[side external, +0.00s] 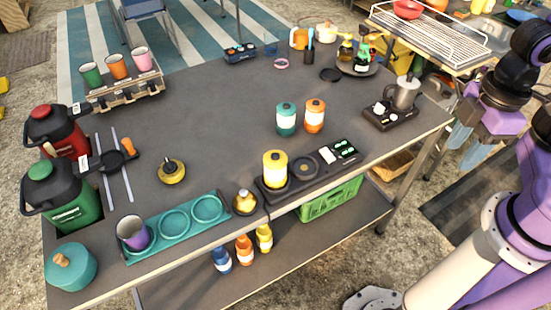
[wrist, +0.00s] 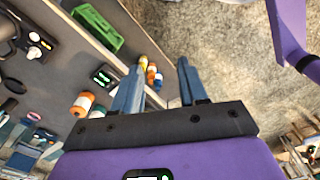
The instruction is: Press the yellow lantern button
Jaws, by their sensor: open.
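The yellow lantern (side external: 275,168) stands upright on a black base (side external: 274,193) near the front edge of the table in the side view. A dark round disc (side external: 303,166) and a panel with small green-lit parts (side external: 343,149) sit to its right. I cannot tell which part is the lantern's button. My gripper (side external: 466,138) is off the right edge of the table, well away from the lantern. In the wrist view my gripper (wrist: 158,68) is open and empty, with its blue fingers apart. The yellow lantern is not clearly visible there.
Teal (side external: 286,119) and orange (side external: 315,116) lanterns stand behind the yellow one. A metal pot (side external: 404,93) stands at the table's right end. A wire rack (side external: 440,33) is behind it. A green crate (side external: 330,200) and several bottles (side external: 244,250) are on the lower shelf.

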